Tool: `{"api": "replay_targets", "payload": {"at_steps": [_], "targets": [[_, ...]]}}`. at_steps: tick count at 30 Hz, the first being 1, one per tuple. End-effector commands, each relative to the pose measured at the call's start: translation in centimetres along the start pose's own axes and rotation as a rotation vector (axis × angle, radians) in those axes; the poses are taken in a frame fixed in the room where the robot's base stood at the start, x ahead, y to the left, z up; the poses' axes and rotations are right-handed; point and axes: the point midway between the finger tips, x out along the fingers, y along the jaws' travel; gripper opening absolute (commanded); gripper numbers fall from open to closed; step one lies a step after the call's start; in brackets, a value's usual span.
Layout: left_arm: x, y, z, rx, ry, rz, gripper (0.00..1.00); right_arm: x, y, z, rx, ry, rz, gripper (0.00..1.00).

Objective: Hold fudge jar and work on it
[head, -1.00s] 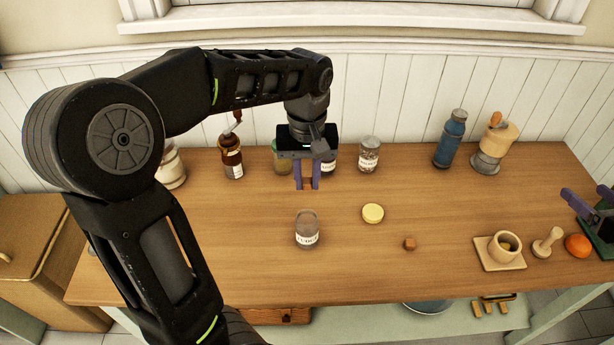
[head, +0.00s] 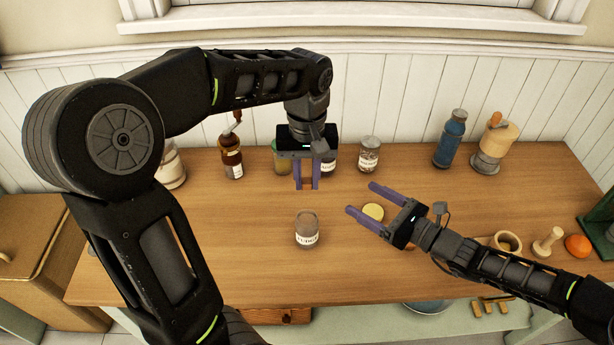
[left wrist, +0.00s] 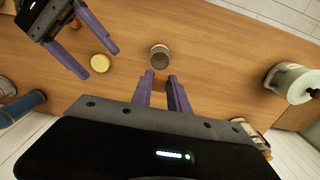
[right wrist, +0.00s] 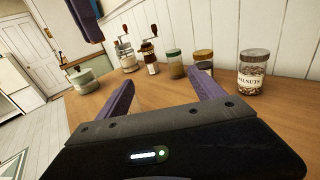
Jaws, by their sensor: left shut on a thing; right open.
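The fudge jar (head: 307,232) stands upright and lidless on the table; its open mouth shows in the left wrist view (left wrist: 159,52). My left gripper (head: 307,188) is above the table behind the jar, shut on a small brown block (head: 307,183) that looks like fudge. My right gripper (head: 360,197) is open and empty, right of the jar, fingers pointing left. A round yellow lid (head: 373,212) lies on the table, seen between those fingers; I cannot tell their height above it. Another brown cube (head: 410,247) is mostly hidden by my right gripper.
Several jars, including a walnuts jar (head: 369,154), and a grinder (head: 231,158) stand along the back. A blue bottle (head: 450,138) and another grinder (head: 492,147) are back right. A mortar (head: 507,243), pestle (head: 549,241) and orange (head: 578,245) are right. The table left of the jar is clear.

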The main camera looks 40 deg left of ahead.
Motion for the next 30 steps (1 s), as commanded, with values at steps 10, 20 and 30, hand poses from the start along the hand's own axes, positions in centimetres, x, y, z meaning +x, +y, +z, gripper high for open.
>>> {"api": "replay_targets", "payload": {"at_steps": [10,20,30], "targets": [[0.0,0.0,0.0,0.000,0.000,0.000,0.00,5.2,9.1,-1.9,-0.021,-0.036,0.159,0.77],[0.0,0.0,0.0,0.000,0.000,0.000,0.00,5.5,9.6,-2.0,-0.024,-0.038,0.168,0.77],[0.0,0.0,0.0,0.000,0.000,0.000,0.00,5.5,9.6,-3.0,-0.022,-0.039,0.167,0.77]]}}
